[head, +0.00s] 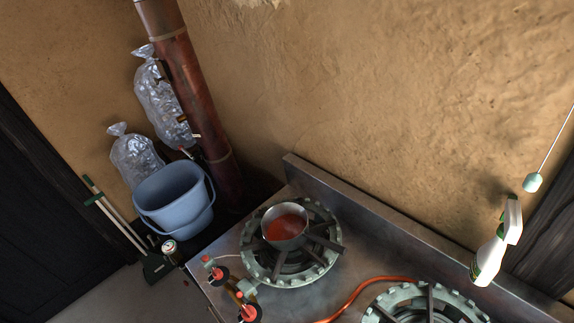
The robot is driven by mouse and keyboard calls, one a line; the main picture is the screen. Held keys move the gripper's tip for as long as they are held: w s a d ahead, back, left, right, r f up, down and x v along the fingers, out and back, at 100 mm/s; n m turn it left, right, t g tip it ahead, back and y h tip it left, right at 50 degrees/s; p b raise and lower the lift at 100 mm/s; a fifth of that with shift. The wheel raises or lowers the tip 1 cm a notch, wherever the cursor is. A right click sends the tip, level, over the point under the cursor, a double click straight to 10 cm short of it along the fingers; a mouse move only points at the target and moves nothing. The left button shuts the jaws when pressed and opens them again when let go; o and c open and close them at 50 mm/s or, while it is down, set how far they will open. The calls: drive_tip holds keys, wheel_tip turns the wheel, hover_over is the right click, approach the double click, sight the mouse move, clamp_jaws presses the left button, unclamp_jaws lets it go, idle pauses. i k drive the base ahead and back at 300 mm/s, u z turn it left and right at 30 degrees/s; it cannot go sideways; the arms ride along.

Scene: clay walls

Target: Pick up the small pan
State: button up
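The small pan (285,226) is a round metal pan with something red inside. It sits on the left burner (292,266) of a metal gas stove. A dark bar runs from the pan's lower right side across the burner; I cannot tell whether it is a handle or a burner arm. My gripper does not show in the head view.
A second burner (425,303) stands at the bottom right, with an orange hose (355,297) between. A metal backsplash (385,225) borders the clay wall. A spray bottle (492,255) is at right. A blue bucket (175,200) stands left of the stove, near a red pipe (190,90).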

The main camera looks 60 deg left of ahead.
sight(291, 245)
drive_tip(key=k, duration=1.1)
drive_tip(key=u, duration=0.6)
drive_tip(key=i, duration=1.1)
drive_tip(key=u, duration=0.4)
